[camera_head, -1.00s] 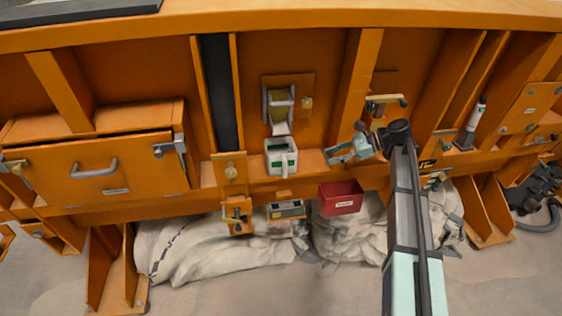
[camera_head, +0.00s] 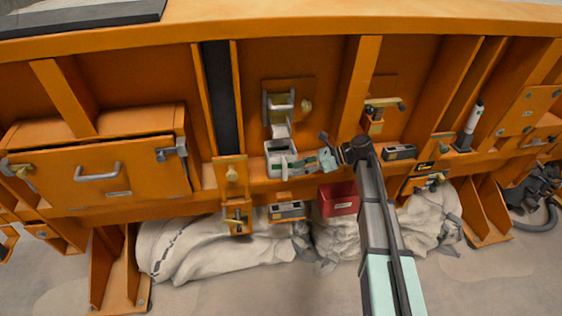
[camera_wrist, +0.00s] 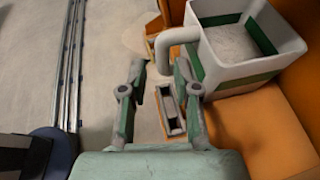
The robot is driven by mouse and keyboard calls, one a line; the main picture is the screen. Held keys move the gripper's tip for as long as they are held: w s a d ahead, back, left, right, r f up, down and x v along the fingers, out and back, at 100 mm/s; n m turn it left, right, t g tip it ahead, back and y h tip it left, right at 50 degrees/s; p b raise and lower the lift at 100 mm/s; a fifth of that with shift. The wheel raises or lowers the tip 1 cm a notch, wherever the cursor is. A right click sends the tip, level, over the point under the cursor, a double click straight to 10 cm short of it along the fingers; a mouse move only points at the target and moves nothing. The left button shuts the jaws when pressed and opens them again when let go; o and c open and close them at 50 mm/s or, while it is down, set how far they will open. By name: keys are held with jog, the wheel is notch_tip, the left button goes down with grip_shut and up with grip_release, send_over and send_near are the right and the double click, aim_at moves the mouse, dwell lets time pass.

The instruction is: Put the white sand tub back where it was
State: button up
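The white sand tub (camera_head: 279,146) has a green band and stands on the orange ledge below a spout. In the wrist view the tub (camera_wrist: 245,72) is at upper right, with pale sand (camera_wrist: 232,44) inside. Its white handle (camera_wrist: 177,37) juts left and bends down ahead of my fingertips, closer to the right finger. My gripper (camera_wrist: 160,70) is open, its two fingers apart with nothing clearly held. In the head view my gripper (camera_head: 296,163) is at the tub's lower right, overlapping its handle side; contact cannot be told.
A chute with a grey handle (camera_head: 280,104) is above the tub. A red bin (camera_head: 338,199) hangs below the ledge, beside my arm. A small dark-faced box (camera_head: 399,152) sits on the ledge to the right. White sacks (camera_head: 205,248) lie on the floor below.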

aim_at(285, 178)
jog(key=shift+w+f+p+x, duration=0.15)
jog(key=shift+p+x, duration=0.4)
jog(key=shift+x, duration=0.95)
jog(key=shift+w+f+p+x, duration=0.1)
jog(key=shift+f+p+x, duration=0.3)
jog(key=shift+x, duration=1.15)
jog(key=shift+d+r, duration=0.15)
jog(key=shift+d, duration=0.05)
jog(key=shift+c, duration=0.4)
jog(key=shift+r, duration=0.1)
grip_shut()
